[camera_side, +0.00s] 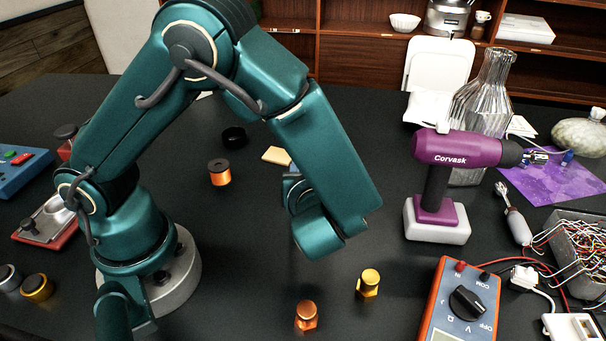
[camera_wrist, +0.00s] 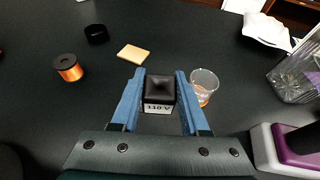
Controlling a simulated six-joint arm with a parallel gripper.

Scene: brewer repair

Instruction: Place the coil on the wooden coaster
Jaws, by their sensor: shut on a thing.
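The coil (camera_wrist: 159,90) is a small black block with a pale "110 V" label, seen between the blue fingers in the wrist view. My gripper (camera_wrist: 159,74) is shut on it. The wooden coaster (camera_wrist: 133,53) is a thin tan square on the black table, ahead and slightly left of the coil in the wrist view. It is bare and apart from the coil. The coaster also shows in the side view (camera_side: 274,155), left of my forearm. In the side view my arm hides the coil and most of the gripper.
An orange spool (camera_wrist: 68,67) and a black ring (camera_wrist: 96,34) lie left of the coaster. A purple driver (camera_side: 455,150) and a glass carafe (camera_side: 485,95) stand to the right.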

